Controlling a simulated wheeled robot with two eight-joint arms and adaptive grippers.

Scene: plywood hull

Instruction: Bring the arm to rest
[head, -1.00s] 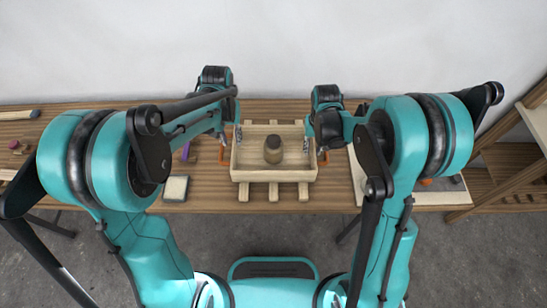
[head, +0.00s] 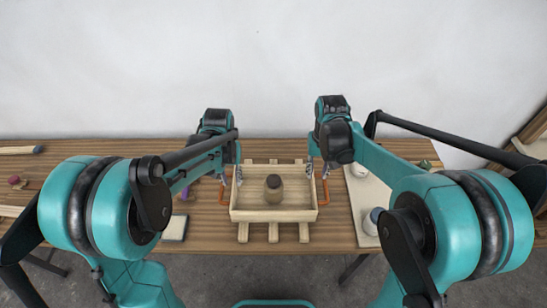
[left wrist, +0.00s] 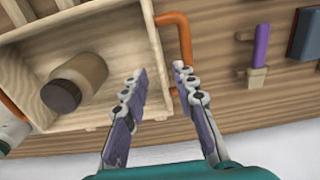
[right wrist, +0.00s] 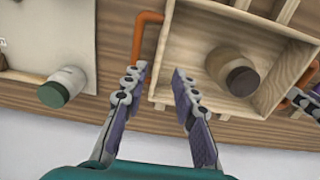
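A wooden crate (head: 273,214) with an orange handle at each end stands on wooden slats on the table. A jar with a dark lid (head: 273,182) stands inside it. My left gripper (head: 231,180) is open at the crate's left end, near the left handle (left wrist: 183,38). My right gripper (head: 317,170) is open at the right end, near the right handle (right wrist: 143,32). In the wrist views, both the left gripper (left wrist: 158,72) and the right gripper (right wrist: 158,72) have empty, parted fingers above the crate's end walls. Any contact with the handles cannot be told.
A white-bodied jar with a green lid (right wrist: 56,92) stands on a pale board (head: 360,205) right of the crate. A purple-handled tool (left wrist: 261,45) and a dark-edged block (head: 175,228) lie to the left. A wall is behind the table (head: 110,155); a shelf stands at far right.

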